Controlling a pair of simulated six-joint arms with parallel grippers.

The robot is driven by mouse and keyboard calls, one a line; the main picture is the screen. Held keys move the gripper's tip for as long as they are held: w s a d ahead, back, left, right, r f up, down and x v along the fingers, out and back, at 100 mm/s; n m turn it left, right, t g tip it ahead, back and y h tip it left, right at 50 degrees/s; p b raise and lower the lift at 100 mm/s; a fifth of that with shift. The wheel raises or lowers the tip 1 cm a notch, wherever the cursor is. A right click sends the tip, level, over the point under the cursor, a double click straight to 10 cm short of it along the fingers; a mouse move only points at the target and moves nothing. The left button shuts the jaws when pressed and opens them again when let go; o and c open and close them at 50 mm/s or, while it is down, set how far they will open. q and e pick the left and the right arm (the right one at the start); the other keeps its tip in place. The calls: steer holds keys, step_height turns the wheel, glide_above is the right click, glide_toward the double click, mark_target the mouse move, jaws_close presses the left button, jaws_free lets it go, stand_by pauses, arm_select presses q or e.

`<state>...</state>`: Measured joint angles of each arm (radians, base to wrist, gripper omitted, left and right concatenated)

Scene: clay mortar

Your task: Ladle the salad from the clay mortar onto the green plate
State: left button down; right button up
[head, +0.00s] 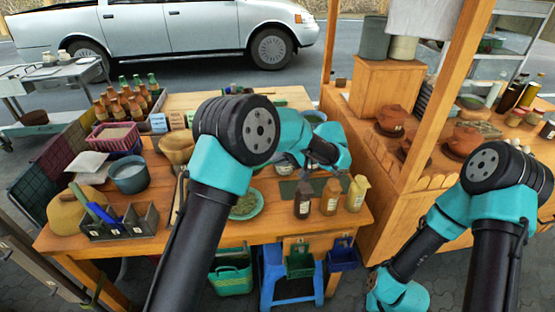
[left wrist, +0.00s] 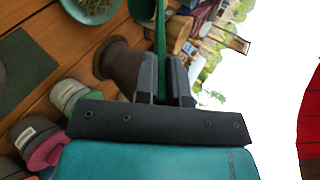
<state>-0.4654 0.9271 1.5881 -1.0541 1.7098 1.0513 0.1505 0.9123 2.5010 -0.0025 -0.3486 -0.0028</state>
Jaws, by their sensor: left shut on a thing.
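My left gripper (head: 322,152) is over the right part of the wooden table, partly hidden by my arm. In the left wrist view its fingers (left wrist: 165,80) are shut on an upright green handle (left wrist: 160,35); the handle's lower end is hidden. My right gripper is out of view.
Several small bottles (head: 330,196) stand at the table's right front, beside a dark board (left wrist: 22,75). A tan vessel (head: 177,147), a grey pot (head: 130,176) and a utensil caddy (head: 122,222) fill the left. A wooden post (head: 440,95) and side counter stand right.

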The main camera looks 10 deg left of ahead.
arm_select(q)
steer(key=a+r+h, duration=0.3)
steer(key=a+h, duration=0.3)
steer(key=a, duration=0.3)
steer(key=s+a+r+h, duration=0.1)
steer(key=a+r+h, duration=0.2)
steer(key=a+h, duration=0.4)
steer(key=a, duration=0.3)
steer(key=shift+a+t+h, duration=0.15)
steer(key=shift+t+h, duration=0.15)
steer(key=shift+t, duration=0.1)
steer(key=shift+s, duration=0.1)
